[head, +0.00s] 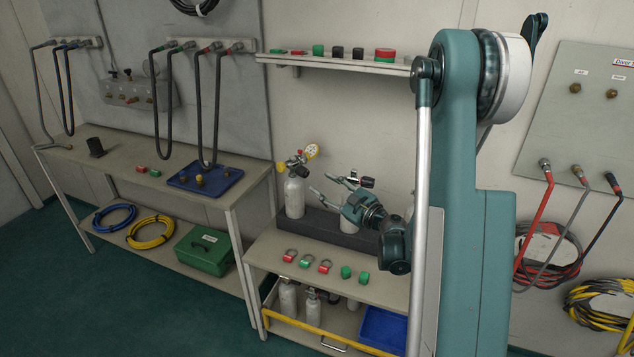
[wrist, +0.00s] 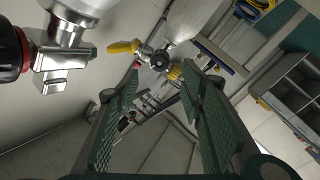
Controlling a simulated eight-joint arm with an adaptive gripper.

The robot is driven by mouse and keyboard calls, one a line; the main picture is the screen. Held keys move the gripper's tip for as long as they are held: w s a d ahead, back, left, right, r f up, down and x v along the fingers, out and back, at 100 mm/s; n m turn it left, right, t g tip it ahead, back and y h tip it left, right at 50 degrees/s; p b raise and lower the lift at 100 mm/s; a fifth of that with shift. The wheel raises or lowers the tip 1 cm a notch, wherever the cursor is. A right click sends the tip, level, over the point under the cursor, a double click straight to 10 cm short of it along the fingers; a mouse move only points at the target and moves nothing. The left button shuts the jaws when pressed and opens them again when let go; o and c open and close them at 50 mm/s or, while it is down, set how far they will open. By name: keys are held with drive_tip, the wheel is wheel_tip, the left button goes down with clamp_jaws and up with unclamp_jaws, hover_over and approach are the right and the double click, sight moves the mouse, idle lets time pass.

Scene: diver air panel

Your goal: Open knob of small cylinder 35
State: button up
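In the head view, a small pale cylinder (head: 295,195) stands upright on the middle bench, with a valve, red part and yellow tag (head: 311,151) on top. A second cylinder (head: 348,224) stands right of it, mostly hidden by my gripper; its valve has a black knob (head: 367,182). No number 35 is readable. My gripper (head: 322,184) is open and empty, between the two cylinders' tops, pointing left. In the wrist view, my gripper's (wrist: 160,75) fingers are apart; the tagged cylinder (wrist: 195,22) lies beyond them. A nearby valve with a red-and-black knob (wrist: 12,55) is at upper left.
Above is a shelf (head: 340,62) with small red, green and black items. Red and green pieces (head: 325,266) lie along the bench front. More cylinders (head: 288,298) and a blue tray (head: 383,328) are below. A left bench (head: 125,165) has hanging hoses near it.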

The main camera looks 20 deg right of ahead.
drive_tip(key=shift+v, duration=1.3)
drive_tip(key=shift+w+r, duration=0.1)
drive_tip(key=m+y+p, duration=0.1)
drive_tip(key=m+p, duration=0.1)
drive_tip(key=m, duration=0.4)
approach(307, 174)
drive_tip(key=shift+w+a+r+g, duration=0.3)
drive_tip(key=shift+w+r+g, duration=0.1)
drive_tip(key=shift+w, duration=0.25)
drive_tip(key=shift+b+x, duration=0.65)
drive_tip(key=shift+x, duration=3.25)
drive_tip(key=c, duration=0.9)
